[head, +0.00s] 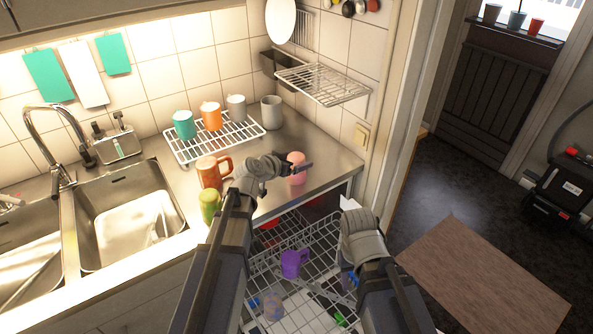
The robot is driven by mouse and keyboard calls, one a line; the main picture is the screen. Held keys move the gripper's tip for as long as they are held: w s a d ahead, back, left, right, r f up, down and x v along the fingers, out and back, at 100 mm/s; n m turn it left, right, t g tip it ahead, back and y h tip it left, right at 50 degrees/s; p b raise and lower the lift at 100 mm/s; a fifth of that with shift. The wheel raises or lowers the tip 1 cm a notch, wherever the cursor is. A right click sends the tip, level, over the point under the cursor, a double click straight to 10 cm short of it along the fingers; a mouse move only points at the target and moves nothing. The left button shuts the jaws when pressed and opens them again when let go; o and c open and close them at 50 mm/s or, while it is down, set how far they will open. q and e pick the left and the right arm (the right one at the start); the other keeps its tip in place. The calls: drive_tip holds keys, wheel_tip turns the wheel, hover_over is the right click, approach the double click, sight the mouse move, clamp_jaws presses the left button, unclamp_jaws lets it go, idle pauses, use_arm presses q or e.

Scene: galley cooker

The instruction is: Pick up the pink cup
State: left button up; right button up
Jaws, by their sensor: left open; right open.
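The pink cup (296,160) stands near the front edge of the steel counter, right of the sink. My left gripper (297,168) reaches in from the left and is open at the cup. A dark finger crosses the front of the cup and hides part of it. I cannot tell whether the fingers touch it. My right gripper (350,207) is above the right side of the open dishwasher, away from the cup. Its fingers are mostly hidden by its own wrist.
An orange mug (209,171) and a green cup (209,207) stand left of my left gripper. A white drying rack (190,153) behind holds several cups, with a grey mug (271,112) beside it. The dishwasher basket (270,268) below holds a purple cup (294,263).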

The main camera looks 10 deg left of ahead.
use_arm(q)
drive_tip(key=b+x, duration=0.1)
drive_tip(key=x, duration=0.1)
drive_tip(key=b+x, duration=0.1)
drive_tip(key=x, duration=0.2)
drive_tip(key=shift+w+a+f, duration=0.1)
drive_tip(key=shift+w+a, duration=0.05)
drive_tip(key=shift+a, duration=0.05)
drive_tip(key=shift+c, duration=0.4)
drive_tip(key=c, duration=1.3)
drive_tip(key=shift+o, duration=0.2)
wheel_tip(320, 180, up, 10)
drive_tip(key=p, duration=0.9)
drive_tip(key=shift+p, duration=0.4)
